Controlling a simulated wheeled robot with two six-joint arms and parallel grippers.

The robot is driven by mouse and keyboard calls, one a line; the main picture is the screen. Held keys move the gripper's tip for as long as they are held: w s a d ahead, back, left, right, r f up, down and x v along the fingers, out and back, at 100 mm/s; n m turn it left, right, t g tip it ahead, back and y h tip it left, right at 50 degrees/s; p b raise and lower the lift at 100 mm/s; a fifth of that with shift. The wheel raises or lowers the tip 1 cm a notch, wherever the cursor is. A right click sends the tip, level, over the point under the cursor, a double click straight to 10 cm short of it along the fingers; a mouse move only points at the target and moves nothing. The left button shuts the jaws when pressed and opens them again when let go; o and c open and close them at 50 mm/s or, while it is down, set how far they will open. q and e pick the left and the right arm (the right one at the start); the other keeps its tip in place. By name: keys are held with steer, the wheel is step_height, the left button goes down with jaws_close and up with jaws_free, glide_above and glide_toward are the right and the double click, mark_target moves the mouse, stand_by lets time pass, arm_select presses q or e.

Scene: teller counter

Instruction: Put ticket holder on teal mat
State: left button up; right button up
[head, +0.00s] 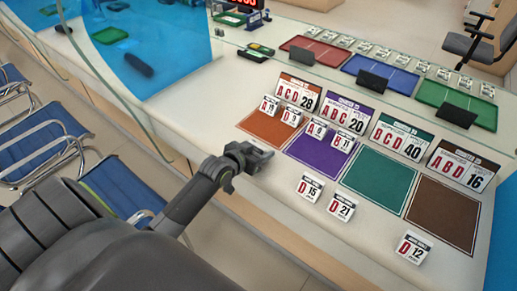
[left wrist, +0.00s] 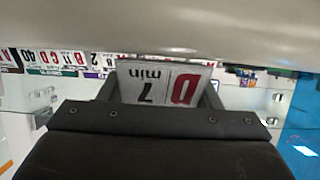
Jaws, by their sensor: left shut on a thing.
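My left gripper (head: 262,158) is over the counter, to the left of the purple mat. In the left wrist view it is shut on a white ticket holder (left wrist: 160,88) with a red D and "7 min", seen upside down between the fingers. In the head view the held ticket holder cannot be made out. My right gripper is not in view.
Orange mat (head: 262,124), purple mat (head: 318,158) and brown mat (head: 442,215) flank the teal one. Ticket holders D 15 (head: 309,187), D 21 (head: 341,206) and D 12 (head: 412,247) stand in front of the mats. Others stand on the orange and purple mats. Glass screen at left.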

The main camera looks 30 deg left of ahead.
arm_select(q)
steer(key=shift+f, duration=0.15)
steer(key=o, duration=1)
steer(key=shift+f+b, duration=0.15)
steer(key=shift+b, duration=0.4)
steer(key=d+v, duration=0.1)
steer(key=v, duration=1.6)
steer(key=shift+s+a+p, duration=0.3)
steer(key=shift+p, duration=0.15)
